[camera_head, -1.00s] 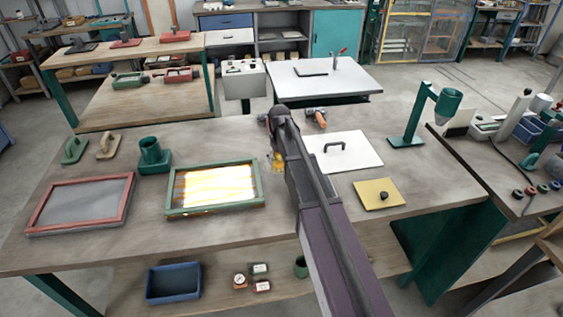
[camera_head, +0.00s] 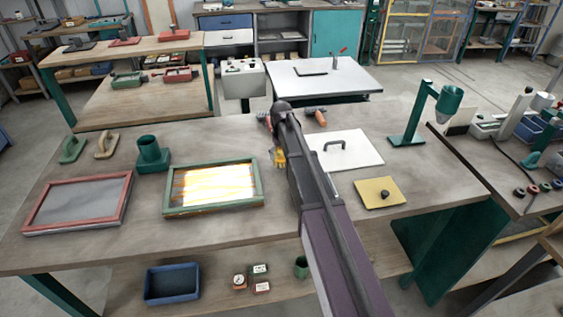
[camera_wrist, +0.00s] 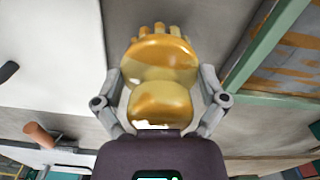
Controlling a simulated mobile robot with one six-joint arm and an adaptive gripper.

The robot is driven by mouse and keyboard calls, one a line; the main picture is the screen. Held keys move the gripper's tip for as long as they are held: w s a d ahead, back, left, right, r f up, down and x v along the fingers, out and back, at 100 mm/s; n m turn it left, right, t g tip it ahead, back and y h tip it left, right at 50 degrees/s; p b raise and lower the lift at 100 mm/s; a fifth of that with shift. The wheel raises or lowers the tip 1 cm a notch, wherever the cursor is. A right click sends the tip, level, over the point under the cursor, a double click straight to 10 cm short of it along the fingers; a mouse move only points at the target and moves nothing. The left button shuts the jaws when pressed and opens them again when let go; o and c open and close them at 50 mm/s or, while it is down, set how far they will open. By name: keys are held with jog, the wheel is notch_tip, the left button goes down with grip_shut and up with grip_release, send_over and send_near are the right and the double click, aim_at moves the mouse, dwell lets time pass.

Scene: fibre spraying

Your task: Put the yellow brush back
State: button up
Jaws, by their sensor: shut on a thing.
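The yellow brush (camera_wrist: 160,60) is held in my gripper (camera_wrist: 162,82). In the wrist view it shows as a rounded, glossy yellow body with several short stubs at its far end, a grey finger on either side. In the head view the brush (camera_head: 279,158) shows as a small yellow patch just left of my arm, between the green frame and the white board. My arm hides most of the gripper there. A green cup on a square base (camera_head: 150,153) stands on the bench to the left, empty as far as I can see.
A green frame with glowing strands (camera_head: 172,190) lies left of my arm; its edge (camera_wrist: 262,50) is close in the wrist view. A white board with a handle (camera_head: 358,156), a yellow plate (camera_head: 370,186) and an orange-handled tool (camera_head: 316,115) lie right. A red frame (camera_head: 127,203) lies far left.

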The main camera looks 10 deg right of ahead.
jog(key=shift+f+b, duration=0.8)
jog(key=shift+f, duration=0.3)
jog(key=shift+f, duration=0.2)
jog(key=o, duration=0.7)
jog(key=shift+r, duration=0.1)
jog(key=shift+c, duration=0.2)
jog(key=shift+r, duration=0.1)
notch_tip(320, 180, up, 12)
jog(key=p, duration=1.2)
jog(key=s+m, duration=0.2)
jog(key=s, duration=2.7)
jog(key=shift+m, duration=0.3)
